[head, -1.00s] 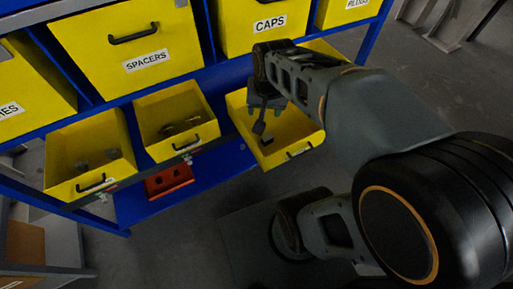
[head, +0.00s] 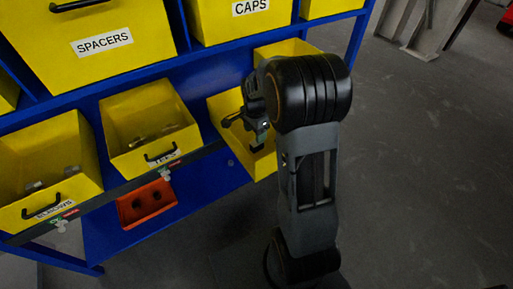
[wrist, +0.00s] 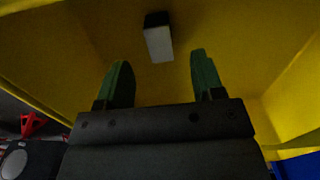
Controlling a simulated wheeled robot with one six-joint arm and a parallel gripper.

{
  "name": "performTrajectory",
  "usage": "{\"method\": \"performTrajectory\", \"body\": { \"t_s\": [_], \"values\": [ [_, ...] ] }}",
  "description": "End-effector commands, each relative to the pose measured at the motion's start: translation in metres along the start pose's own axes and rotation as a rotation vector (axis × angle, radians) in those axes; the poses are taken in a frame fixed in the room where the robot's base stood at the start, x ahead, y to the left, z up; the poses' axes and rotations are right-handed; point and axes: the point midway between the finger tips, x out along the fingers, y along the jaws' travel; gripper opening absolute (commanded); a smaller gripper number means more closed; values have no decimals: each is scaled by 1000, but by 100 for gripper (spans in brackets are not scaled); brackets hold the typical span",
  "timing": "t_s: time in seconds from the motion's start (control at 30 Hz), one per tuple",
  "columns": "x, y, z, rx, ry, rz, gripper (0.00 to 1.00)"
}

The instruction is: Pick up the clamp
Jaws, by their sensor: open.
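A small block with a pale grey face and a dark end (wrist: 158,38), which looks like the clamp, lies inside a yellow bin (wrist: 230,100). I cannot make out its full shape. My gripper (wrist: 160,62) is open, with one green finger to the left and one to the right. The block shows between and beyond the fingertips, and the fingers do not appear to touch it. In the head view my gripper (head: 246,134) reaches down into the right-hand pulled-out bin (head: 264,166). There my arm hides much of the bin, and I cannot pick out the block.
Two more yellow bins stand to the left, one labelled ELBOWS (head: 75,195) and a middle one (head: 150,135), each holding small parts. The yellow bin walls stand close around my gripper.

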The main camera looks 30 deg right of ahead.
Motion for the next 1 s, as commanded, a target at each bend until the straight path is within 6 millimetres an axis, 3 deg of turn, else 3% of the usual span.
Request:
{"method": "performTrajectory", "body": {
  "t_s": [0.37,0.7,0.97,1.0],
  "values": [
    [22,1,0,-1,0,1,62],
    [63,2,0,-1,-1,1,62],
    [66,2,0,-1,0,-1,62],
    [66,2,0,-1,0,-1,58]
  ]
}}
